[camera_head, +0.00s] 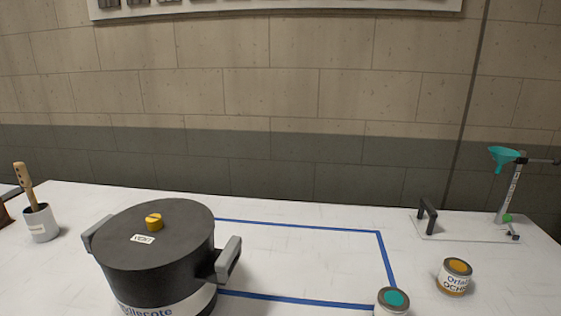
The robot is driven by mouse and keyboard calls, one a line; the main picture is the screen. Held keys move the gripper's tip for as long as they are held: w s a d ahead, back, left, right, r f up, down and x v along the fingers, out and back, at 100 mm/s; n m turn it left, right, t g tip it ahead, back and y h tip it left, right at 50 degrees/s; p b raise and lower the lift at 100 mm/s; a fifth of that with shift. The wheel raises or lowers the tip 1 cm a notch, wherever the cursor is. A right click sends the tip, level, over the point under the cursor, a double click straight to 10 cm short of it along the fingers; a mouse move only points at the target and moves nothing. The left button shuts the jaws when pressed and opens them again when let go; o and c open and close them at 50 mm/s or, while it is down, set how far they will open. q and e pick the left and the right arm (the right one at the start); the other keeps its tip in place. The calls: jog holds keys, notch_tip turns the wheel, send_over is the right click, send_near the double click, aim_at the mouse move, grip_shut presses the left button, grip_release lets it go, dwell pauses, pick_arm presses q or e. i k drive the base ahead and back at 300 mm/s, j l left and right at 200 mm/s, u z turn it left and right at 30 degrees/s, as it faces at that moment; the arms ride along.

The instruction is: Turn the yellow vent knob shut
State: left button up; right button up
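The yellow vent knob (154,221) sits on top of the round dark lid (185,240) of a large black pot (150,283). A small white label reading "VENT" (143,239) lies on the lid just in front of the knob. The knob is too small in view to tell its turn position. The pot stands at the left front of the white table, with a grey handle on each side. Neither of my grippers shows in the head view, and nothing touches the knob.
A blue tape outline (380,255) marks the table right of the pot. A teal-topped can (392,301) and an ochre-topped can (455,277) stand at front right. A stand with a teal funnel (505,155) is at far right. A white cup (41,223) holds a wooden-handled tool at left.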

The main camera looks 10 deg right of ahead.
aim_at(154, 222)
jog(key=k+l, duration=0.7)
